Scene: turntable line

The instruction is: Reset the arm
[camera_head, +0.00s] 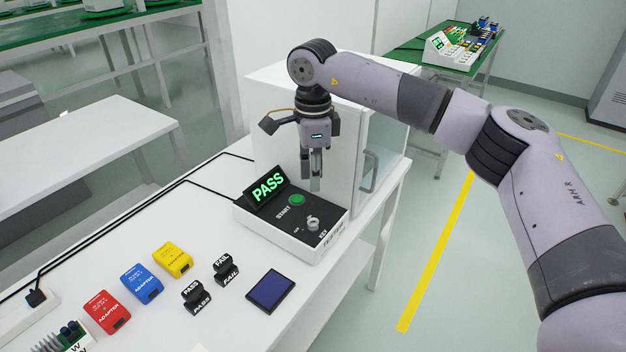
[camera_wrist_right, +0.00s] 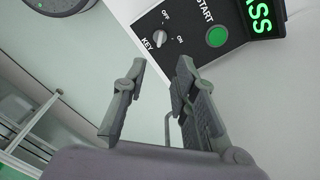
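My right gripper (camera_head: 312,178) hangs pointing down just above the tester box (camera_head: 290,222), near its back right side. In the right wrist view its two fingers (camera_wrist_right: 158,85) are apart with nothing between them. The tester has a lit screen reading PASS (camera_head: 268,187), a green START button (camera_head: 297,199) and a key switch (camera_head: 313,223). In the right wrist view the key switch (camera_wrist_right: 160,39) and START button (camera_wrist_right: 217,37) lie beyond the fingertips, apart from them. My left gripper is not in view.
Red (camera_head: 107,312), blue (camera_head: 142,283) and yellow (camera_head: 172,260) adapters lie on the white table. PASS (camera_head: 196,296) and FAIL (camera_head: 226,269) stamps and a dark blue pad (camera_head: 270,291) are nearby. A white cabinet (camera_head: 335,135) with a handle stands behind the tester.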

